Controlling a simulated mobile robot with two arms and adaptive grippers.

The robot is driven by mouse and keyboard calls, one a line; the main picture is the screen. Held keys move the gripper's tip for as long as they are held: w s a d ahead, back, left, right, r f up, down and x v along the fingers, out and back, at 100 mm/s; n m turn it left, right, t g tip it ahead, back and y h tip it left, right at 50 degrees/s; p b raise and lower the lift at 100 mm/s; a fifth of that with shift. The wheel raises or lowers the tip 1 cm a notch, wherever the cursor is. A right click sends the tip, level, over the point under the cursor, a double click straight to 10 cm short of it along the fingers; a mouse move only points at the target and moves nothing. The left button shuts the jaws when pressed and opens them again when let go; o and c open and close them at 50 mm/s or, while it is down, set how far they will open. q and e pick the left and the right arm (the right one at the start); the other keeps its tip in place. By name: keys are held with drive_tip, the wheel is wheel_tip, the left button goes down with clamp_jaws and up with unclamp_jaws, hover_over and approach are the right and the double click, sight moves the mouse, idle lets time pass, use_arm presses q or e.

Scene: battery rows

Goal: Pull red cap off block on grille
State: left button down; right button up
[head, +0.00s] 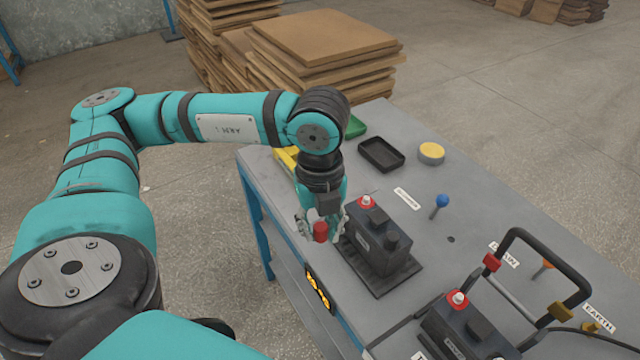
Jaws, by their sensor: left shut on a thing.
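My left gripper (321,228) points down at the table's left edge and is shut on a small red cap (320,232). The cap is held in front of the left side of a black block (376,246) and looks apart from it. The block stands upright on a dark grille (408,282) on the grey table. On its top, a pale post with a red ring (366,202) shows bare. The far fingertip is partly hidden. My right gripper is not in view.
A second black block (462,328) with a red-ringed post stands at the lower right, beside a black tube handle (545,255). A blue knob (441,201), black tray (381,154) and yellow round tin (431,153) are farther back on the table (480,215). Board stacks (320,40) stand behind.

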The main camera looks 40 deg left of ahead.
sight(320, 226)
use_arm(q)
drive_tip(key=shift+r, duration=0.55)
drive_tip(key=shift+r+p, duration=0.1)
drive_tip(key=shift+p, duration=0.2)
drive_tip(key=shift+r+p, duration=1.45)
drive_tip(key=shift+r, duration=0.95)
